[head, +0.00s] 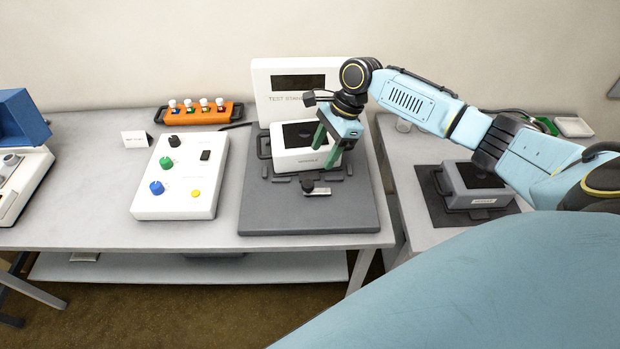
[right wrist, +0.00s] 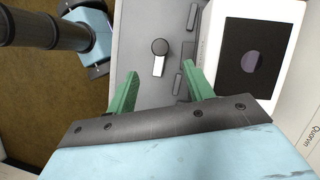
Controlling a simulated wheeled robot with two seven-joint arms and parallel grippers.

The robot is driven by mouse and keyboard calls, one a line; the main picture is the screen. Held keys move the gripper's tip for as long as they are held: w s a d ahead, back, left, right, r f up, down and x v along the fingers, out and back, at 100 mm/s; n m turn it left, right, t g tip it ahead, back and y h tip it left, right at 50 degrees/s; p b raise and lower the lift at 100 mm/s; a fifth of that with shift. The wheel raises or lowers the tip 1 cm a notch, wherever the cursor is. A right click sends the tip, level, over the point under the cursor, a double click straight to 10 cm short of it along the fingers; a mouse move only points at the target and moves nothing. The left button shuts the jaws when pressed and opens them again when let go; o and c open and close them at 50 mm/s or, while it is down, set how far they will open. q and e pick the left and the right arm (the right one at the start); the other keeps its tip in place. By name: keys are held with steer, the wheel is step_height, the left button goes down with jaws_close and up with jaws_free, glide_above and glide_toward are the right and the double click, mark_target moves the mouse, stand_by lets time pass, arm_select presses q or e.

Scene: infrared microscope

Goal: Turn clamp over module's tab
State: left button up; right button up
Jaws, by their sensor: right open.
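The white module (head: 300,152) with a black top window sits on the grey test stand base (head: 263,215). In the right wrist view the module (right wrist: 290,25) is at the right. The clamp, a dark round knob with a pale lever (head: 318,191), stands on the base in front of the module. In the right wrist view the clamp (right wrist: 159,55) lies ahead of the fingers, its lever pointing down the picture. My right gripper (head: 327,150) is open, its green fingers above the module's right front. The tab cannot be made out clearly. My left gripper is out of view.
A white control box (head: 183,205) with coloured knobs stands left of the base, with an orange rack (head: 203,116) behind it. The white test stand panel (head: 283,76) rises behind the module. A grey module (head: 472,182) sits on the right table.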

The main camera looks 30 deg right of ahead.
mark_target(308, 183)
steer(key=b+x, duration=0.1)
steer(key=x, duration=0.9)
